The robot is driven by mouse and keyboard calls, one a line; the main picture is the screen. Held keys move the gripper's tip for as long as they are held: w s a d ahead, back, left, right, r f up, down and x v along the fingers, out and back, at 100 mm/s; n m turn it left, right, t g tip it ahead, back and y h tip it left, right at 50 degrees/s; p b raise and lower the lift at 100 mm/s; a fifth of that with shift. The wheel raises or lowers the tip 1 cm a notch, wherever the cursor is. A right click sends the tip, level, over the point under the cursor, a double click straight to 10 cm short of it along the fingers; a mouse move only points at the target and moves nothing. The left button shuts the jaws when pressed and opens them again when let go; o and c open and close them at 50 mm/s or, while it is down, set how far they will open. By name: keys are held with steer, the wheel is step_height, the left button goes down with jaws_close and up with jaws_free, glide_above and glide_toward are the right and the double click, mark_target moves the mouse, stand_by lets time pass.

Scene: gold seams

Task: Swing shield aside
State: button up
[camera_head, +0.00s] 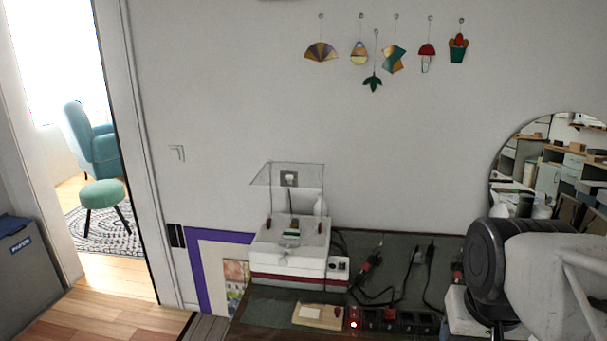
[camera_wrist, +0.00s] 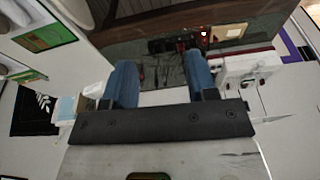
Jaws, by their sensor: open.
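The shield (camera_head: 265,178) is a clear, thin-edged panel. In the head view it stands above the white grinder (camera_head: 265,258), spanning its top, with a small dark square fitting in its middle. The grinder has a dark red stripe and sits on the dark bench. It also shows at the right of the wrist view, where I cannot make out the shield clearly. My gripper (camera_wrist: 160,82) shows two blue fingers spread apart with nothing between them. It is clear of the shield. In the head view my arm is at the lower right, and its fingers are not visible there.
A power strip (camera_head: 390,321) with a red light, black cables (camera_head: 372,290) and a tan board (camera_head: 317,316) lie on the bench. A round mirror (camera_head: 545,165) and hanging glass ornaments (camera_head: 393,58) are on the wall. The air between arm and grinder looks free.

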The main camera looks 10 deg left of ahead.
steer(key=w+a+r+m, duration=0.1)
steer(key=w+a+r, duration=0.3)
steer(key=w, duration=0.7)
steer(key=w+a+r+m+g, duration=0.15)
steer(key=w+a+r, duration=0.3)
steer(key=w, duration=0.55)
steer(key=w+a+r+m, duration=0.2)
steer(key=w+a+r, duration=0.25)
steer(key=w, duration=0.65)
steer(key=m+g, duration=0.1)
steer(key=m, duration=0.3)
glide_above(290, 176)
steer(key=f, duration=0.4)
steer(key=shift+s+d+f, duration=0.15)
steer(key=shift+s+d, duration=0.1)
steer(key=shift+d, duration=0.1)
steer(key=shift+w+a+f, duration=0.15)
steer(key=shift+w+a, duration=0.1)
steer(key=shift+a, duration=0.15)
steer(key=shift+f, duration=3.9)
